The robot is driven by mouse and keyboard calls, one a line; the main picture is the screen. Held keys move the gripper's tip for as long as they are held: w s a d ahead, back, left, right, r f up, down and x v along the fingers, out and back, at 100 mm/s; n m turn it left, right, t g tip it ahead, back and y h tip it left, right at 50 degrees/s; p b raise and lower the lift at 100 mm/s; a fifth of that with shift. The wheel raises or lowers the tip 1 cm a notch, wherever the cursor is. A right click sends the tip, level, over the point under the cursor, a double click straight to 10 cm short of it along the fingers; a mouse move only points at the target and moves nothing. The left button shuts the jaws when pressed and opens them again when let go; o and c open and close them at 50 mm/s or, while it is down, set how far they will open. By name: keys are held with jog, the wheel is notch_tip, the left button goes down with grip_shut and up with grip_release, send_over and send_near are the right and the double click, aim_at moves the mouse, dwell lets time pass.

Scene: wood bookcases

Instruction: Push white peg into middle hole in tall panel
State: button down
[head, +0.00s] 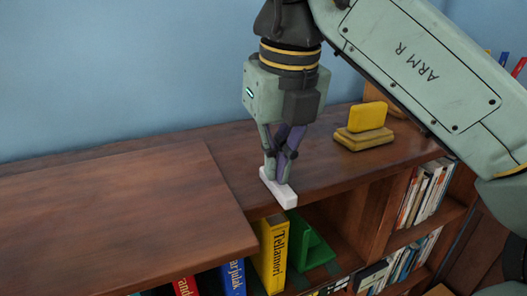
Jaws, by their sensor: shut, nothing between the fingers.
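A small white block (286,197), which looks like the white peg, is at the front edge of the lower bookcase top, beside the step up to the left bookcase. My gripper (281,178) points down at it with its fingers shut and empty. The fingertips overlap the far part of the block in the picture; I cannot tell whether they touch it. The fingers hide part of the block. I cannot make out a tall panel with holes in this view.
The higher bookcase top (100,205) at left is bare. Below are a yellow book (270,252), a green object (311,246) and several other books. A blue wall is behind.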

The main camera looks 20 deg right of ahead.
jog(key=shift+s+f, duration=0.3)
jog(key=shift+s, duration=0.05)
jog(key=shift+w+d+r+p, duration=0.1)
jog(key=shift+w+r+p, duration=0.05)
jog(key=shift+r+p, duration=0.65)
